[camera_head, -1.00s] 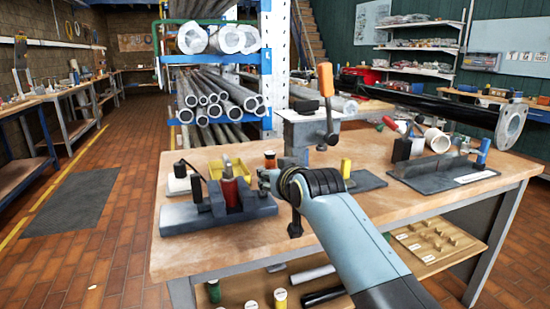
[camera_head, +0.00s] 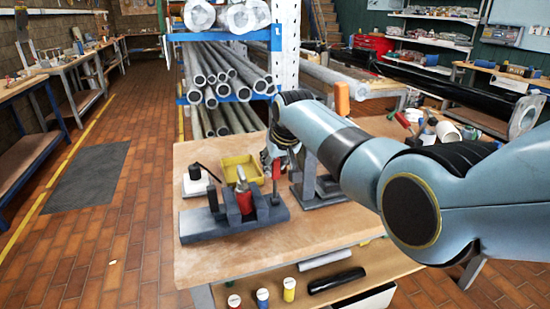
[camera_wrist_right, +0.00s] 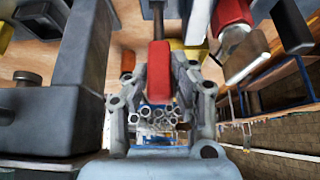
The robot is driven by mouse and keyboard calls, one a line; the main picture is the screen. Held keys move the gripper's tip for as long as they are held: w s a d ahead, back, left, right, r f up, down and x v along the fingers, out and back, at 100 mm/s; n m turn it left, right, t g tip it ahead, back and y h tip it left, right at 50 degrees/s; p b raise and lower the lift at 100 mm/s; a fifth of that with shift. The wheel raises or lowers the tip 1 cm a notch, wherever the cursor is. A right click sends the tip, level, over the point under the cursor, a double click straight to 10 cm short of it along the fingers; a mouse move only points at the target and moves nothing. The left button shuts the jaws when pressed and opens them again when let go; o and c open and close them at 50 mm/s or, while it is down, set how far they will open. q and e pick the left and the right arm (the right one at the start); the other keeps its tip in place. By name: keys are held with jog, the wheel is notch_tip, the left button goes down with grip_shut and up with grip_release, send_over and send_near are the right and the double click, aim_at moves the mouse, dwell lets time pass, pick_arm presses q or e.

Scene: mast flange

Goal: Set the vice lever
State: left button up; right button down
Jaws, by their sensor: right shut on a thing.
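My right gripper (camera_head: 274,160) is over the workbench, beside a grey stand (camera_head: 318,188). In the right wrist view its fingers (camera_wrist_right: 163,98) are shut around a red grip (camera_wrist_right: 158,72), which sits on a metal rod (camera_wrist_right: 158,20). I cannot tell which device the rod belongs to. An orange-handled lever (camera_head: 342,98) stands upright behind my right arm, its lower part hidden. A low grey vice-like fixture (camera_head: 235,218) with a red cylinder (camera_head: 243,198) between its jaws sits left of the gripper. My left gripper is not in view.
A yellow tray (camera_head: 243,170) and a black-topped white block (camera_head: 196,183) are behind the fixture. A pipe rack (camera_head: 226,70) stands beyond the bench. Bare wood (camera_head: 290,238) lies at the bench front. A red-handled tool (camera_head: 403,120) lies to the right.

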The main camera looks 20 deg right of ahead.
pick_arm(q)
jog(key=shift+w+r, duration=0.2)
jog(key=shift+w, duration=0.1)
pick_arm(e)
jog(key=shift+w, duration=0.15)
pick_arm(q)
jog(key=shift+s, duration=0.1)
pick_arm(e)
jog(key=c, duration=1.1)
grip_release()
jog(key=shift+w+f, duration=0.1)
jog(key=shift+w, duration=0.05)
jog(key=v, duration=1.2)
jog(key=shift+w, duration=0.15)
